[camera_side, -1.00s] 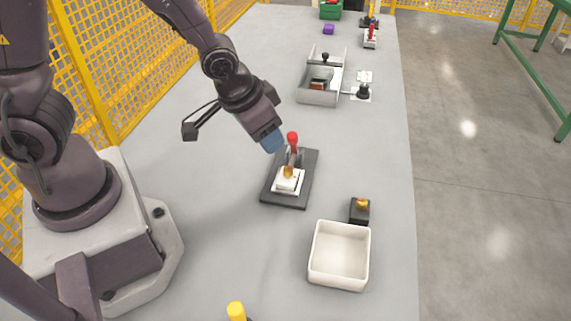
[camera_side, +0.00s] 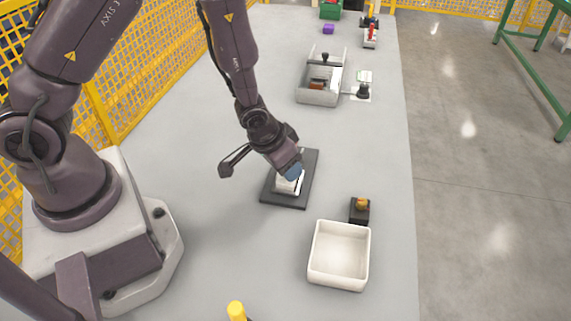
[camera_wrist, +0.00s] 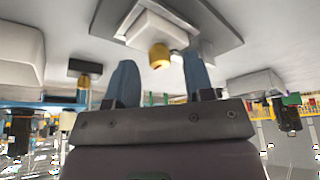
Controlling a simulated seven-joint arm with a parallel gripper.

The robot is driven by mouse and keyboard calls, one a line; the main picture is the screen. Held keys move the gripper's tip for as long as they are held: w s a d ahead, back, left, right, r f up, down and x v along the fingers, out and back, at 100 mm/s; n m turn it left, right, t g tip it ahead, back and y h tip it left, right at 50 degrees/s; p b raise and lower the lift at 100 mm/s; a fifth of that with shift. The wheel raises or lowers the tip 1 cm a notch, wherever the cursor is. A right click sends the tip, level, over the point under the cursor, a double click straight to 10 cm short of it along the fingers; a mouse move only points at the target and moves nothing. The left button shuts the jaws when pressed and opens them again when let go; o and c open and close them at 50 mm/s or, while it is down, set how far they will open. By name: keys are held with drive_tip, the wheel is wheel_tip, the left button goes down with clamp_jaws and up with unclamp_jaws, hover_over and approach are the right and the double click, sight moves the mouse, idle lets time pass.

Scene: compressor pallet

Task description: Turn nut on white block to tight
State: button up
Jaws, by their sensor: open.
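The white block (camera_side: 287,187) sits on a dark grey base plate (camera_side: 309,163) on the table, partly hidden by my gripper (camera_side: 293,173). In the wrist view, the brass-coloured nut (camera_wrist: 159,56) shows on the white block (camera_wrist: 153,27), and the dark plate (camera_wrist: 108,20) shows around it. My gripper (camera_wrist: 160,62) has two blue fingers, spread apart. The nut appears between the fingertips, with gaps on both sides. I cannot tell how far the tips reach along it. In the side view the nut is hidden behind my gripper.
A white bin (camera_side: 316,262) stands at the front right. A small black block (camera_side: 359,214) with a brass-coloured top (camera_side: 362,203) is behind it. A grey tray (camera_side: 317,97) stands farther back. A yellow post (camera_side: 236,311) shows at the bottom edge. The table left of the plate is clear.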

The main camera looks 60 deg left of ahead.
drive_tip(key=shift+w+f, duration=0.15)
drive_tip(key=shift+f, duration=0.25)
drive_tip(key=shift+c, duration=0.2)
clamp_jaws()
drive_tip(key=shift+m+h, duration=0.4)
drive_tip(key=shift+m, duration=0.4)
drive_tip(key=shift+o, duration=0.2)
unclamp_jaws()
drive_tip(key=shift+r, duration=0.1)
